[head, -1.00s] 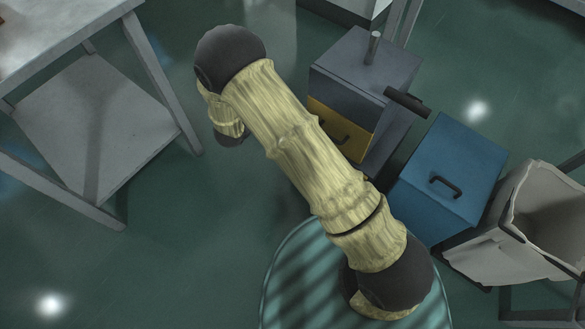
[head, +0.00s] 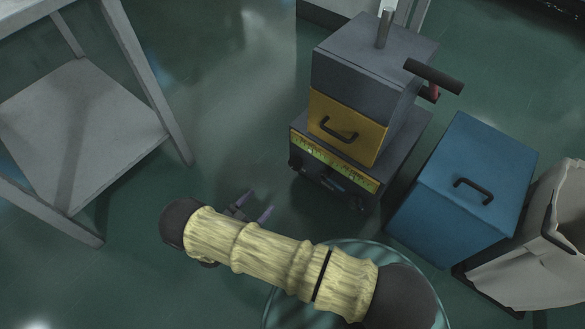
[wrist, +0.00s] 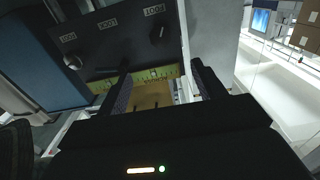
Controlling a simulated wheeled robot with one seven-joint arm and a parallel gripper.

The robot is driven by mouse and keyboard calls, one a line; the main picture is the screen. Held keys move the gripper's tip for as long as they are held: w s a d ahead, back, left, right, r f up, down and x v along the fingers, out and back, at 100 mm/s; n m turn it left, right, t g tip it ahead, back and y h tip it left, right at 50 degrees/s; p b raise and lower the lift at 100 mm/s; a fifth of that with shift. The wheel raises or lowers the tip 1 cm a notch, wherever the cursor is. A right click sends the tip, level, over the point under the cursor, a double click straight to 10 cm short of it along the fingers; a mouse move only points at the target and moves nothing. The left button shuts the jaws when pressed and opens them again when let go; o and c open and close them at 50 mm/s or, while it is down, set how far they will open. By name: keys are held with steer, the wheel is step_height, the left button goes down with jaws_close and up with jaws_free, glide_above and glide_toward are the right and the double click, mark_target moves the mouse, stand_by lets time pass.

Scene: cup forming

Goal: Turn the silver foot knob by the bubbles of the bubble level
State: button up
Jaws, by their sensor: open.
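The machine has a dark grey top (head: 365,62), a yellow drawer (head: 345,125) and a dark base (head: 325,185) with a yellow-green strip (head: 335,165) on its front. In the wrist view a dark panel (wrist: 115,45) carries labels and small knobs, one at left (wrist: 72,61) and one at right (wrist: 158,32). The strip (wrist: 158,74) shows there too.
A blue box (head: 465,175) with a black handle stands right of the machine. A grey metal table (head: 75,120) with a lower shelf is at left. The green floor between table and machine is clear.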

mark_target(293, 166)
steer(key=shift+w+d, duration=0.1)
steer(key=p+x, duration=0.1)
steer(key=x, duration=1.6)
steer(key=shift+w+d, duration=0.1)
steer(key=c, duration=1)
steer(key=shift+r, duration=0.1)
steer(key=shift+m+p, duration=0.5)
steer(key=shift+m, duration=0.2)
